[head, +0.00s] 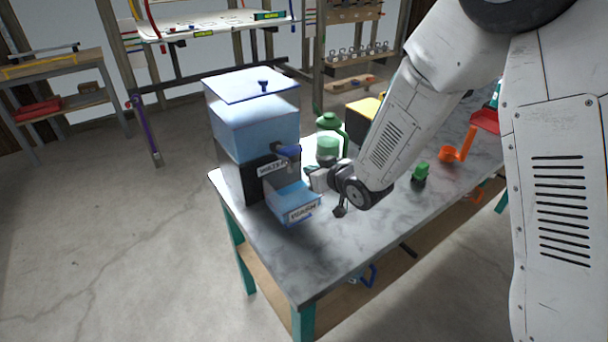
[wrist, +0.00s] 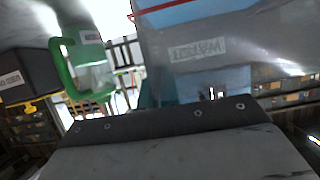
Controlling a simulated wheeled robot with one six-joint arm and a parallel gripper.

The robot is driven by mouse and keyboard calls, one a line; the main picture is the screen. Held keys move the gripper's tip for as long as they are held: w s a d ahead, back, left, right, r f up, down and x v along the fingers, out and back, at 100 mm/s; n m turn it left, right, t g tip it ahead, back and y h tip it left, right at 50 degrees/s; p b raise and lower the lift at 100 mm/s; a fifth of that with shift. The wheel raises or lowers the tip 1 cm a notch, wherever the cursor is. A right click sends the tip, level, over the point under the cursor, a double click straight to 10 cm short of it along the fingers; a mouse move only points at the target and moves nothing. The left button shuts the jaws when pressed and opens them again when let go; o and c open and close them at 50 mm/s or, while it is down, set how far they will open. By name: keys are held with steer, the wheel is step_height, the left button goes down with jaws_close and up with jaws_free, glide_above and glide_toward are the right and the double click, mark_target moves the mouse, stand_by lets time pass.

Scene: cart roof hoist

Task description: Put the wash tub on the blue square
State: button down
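A small light-blue open tub (head: 292,203) with a white label sits under the tap of a dispenser at the left end of the table; it looks like the wash tub, but its label is hard to read. My gripper (head: 318,179) is low over the table, just right of the tub and tap. Its fingers are small and partly hidden in the head view. The wrist view is mostly filled by a dark edge and pale surface at the bottom, so finger opening and contact do not show. I cannot make out a blue square on the table.
The dispenser (head: 253,125) has a blue tank, lid and dark blue tap (head: 288,151). A green container (head: 327,146) stands behind my gripper and a green-handled jug (wrist: 88,62) shows in the wrist view. Small green (head: 420,171) and orange (head: 449,153) items lie farther right. The near tabletop (head: 305,265) is clear.

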mark_target(303, 175)
steer(key=shift+w+a, duration=0.2)
steer(key=shift+w+a+f, duration=0.1)
steer(key=shift+w+f, duration=0.1)
steer(key=shift+f, duration=0.65)
steer(key=shift+w+a+f, duration=0.1)
steer(key=shift+w+f, duration=0.05)
steer(key=shift+f, duration=0.7)
steer(key=shift+f, duration=0.2)
steer(key=c, duration=1.6)
jaws_free()
steer(key=shift+r, duration=0.15)
steer(key=v, duration=1.2)
steer(key=shift+s, duration=0.1)
steer(key=shift+d, duration=0.1)
